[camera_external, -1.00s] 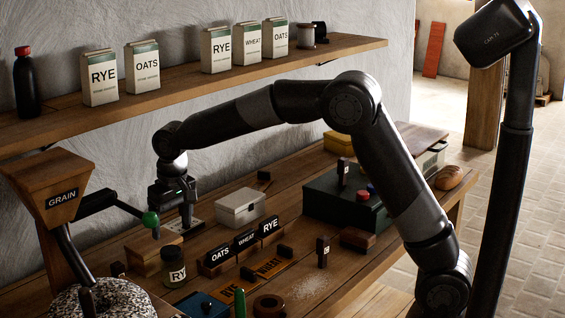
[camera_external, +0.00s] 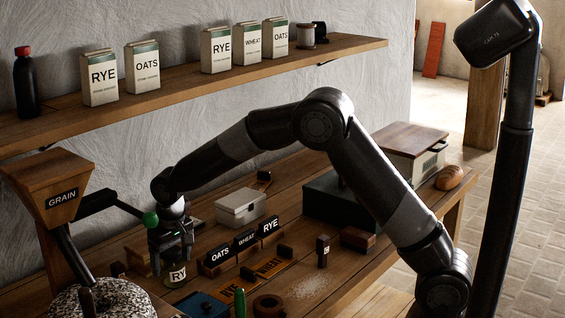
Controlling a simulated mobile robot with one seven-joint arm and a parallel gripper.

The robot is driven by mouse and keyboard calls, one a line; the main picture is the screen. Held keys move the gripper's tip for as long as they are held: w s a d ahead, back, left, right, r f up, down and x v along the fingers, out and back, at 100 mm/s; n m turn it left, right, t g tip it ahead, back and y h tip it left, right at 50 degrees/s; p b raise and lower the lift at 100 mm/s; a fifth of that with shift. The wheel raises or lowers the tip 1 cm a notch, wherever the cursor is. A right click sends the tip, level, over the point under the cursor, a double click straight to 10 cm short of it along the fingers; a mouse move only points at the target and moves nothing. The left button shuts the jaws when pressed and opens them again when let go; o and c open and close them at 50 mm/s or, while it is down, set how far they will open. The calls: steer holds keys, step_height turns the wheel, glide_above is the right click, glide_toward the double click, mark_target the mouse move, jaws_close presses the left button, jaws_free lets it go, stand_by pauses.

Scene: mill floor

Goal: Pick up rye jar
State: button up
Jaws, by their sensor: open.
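The rye jar (camera_external: 176,273) is a small glass jar with a pale label reading "RY". It stands upright on the workbench at the lower left. My gripper (camera_external: 172,257) points down right over the jar, with its fingers around or just in front of the jar's top. The jar's lid is hidden behind the gripper. My gripper is open, and I cannot tell whether a finger touches the jar.
A lever with a green knob (camera_external: 150,218) is close beside my gripper. A rack of OATS, WHEAT and RYE labels (camera_external: 240,246) stands right of the jar, with a white box (camera_external: 240,207) behind. The grain hopper (camera_external: 60,185) is at left.

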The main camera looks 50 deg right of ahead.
steer(key=shift+f, duration=0.2)
steer(key=shift+c, duration=0.2)
steer(key=c, duration=1.2)
